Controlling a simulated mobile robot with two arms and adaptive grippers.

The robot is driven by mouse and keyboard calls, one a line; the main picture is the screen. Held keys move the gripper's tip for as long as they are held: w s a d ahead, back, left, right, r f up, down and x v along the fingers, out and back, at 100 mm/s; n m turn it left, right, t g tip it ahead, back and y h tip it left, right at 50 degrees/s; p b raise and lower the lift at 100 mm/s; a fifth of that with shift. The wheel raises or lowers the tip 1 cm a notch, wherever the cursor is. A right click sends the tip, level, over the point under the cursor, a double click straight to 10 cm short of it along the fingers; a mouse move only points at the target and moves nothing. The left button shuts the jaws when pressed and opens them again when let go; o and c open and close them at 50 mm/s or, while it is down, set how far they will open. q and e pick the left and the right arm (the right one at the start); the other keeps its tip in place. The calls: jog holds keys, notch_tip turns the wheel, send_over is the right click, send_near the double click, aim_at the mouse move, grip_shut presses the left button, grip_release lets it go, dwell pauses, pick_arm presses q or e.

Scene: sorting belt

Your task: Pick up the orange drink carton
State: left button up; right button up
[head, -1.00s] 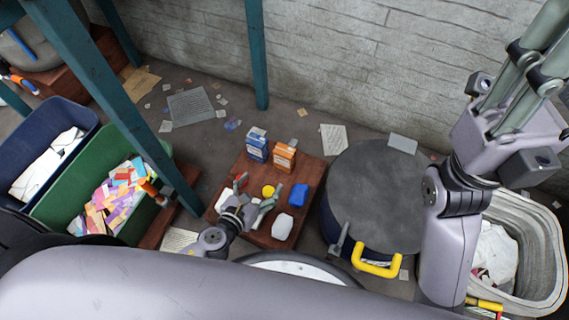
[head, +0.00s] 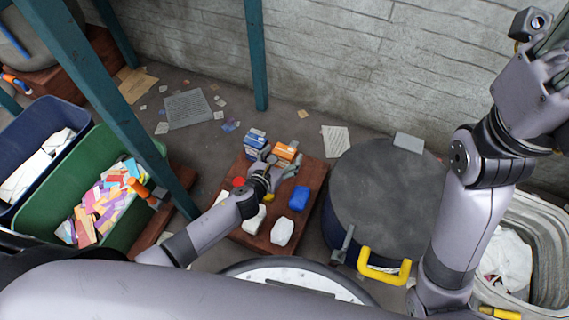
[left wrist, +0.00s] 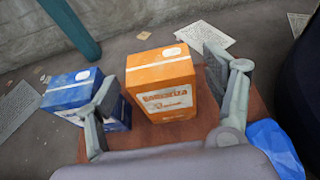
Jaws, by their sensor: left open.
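The orange drink carton (head: 285,151) stands upright near the back of a low reddish-brown wooden board (head: 313,178), beside a blue carton (head: 255,140). My left gripper (head: 279,163) is open and reaches over the board, just in front of the orange carton, and partly hides it. In the left wrist view, the orange carton (left wrist: 160,88) stands between and beyond my open left fingers (left wrist: 163,95). One finger overlaps the blue carton (left wrist: 78,95); the other is at the orange carton's right. I cannot tell whether either finger touches it.
A blue object (head: 299,198), white objects (head: 282,232) and a red one (head: 238,182) lie on the board near my left arm. A dark drum with a yellow handle (head: 383,272) stands right. Green (head: 50,195) and blue bins and a teal post (head: 257,60) are also near.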

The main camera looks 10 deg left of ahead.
pick_arm(q)
jog(key=shift+w+d+f, duration=0.2)
jog(key=shift+w+f, duration=0.1)
jog(key=shift+w, duration=0.35)
jog(key=shift+c, duration=0.2)
jog(key=c, duration=0.8)
